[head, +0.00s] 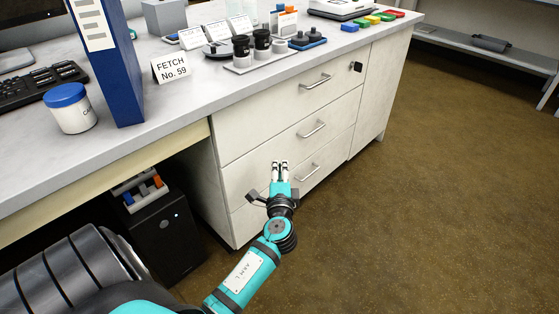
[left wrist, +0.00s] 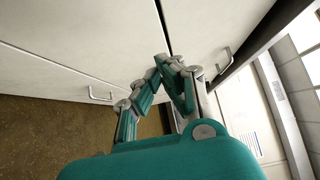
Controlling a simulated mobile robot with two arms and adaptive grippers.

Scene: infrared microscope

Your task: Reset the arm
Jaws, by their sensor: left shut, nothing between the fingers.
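My left arm (head: 243,277) reaches in from the bottom of the head view, with teal and dark links. My left gripper (head: 280,164) is shut and empty. It is in front of the drawer cabinet (head: 238,140), below the bench top. In the left wrist view the gripper's teal fingers (left wrist: 165,62) come together at the tips, with pale drawer fronts behind them. I cannot tell its exact distance from the drawers. My right gripper is not in view.
The bench top (head: 190,110) holds a blue binder (head: 106,60), a white jar (head: 72,108), a FETCH No. 59 card (head: 171,68) and a tray of dark-capped containers (head: 262,57). A black computer (head: 163,235) stands under the bench. The brown floor (head: 430,180) at right is clear.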

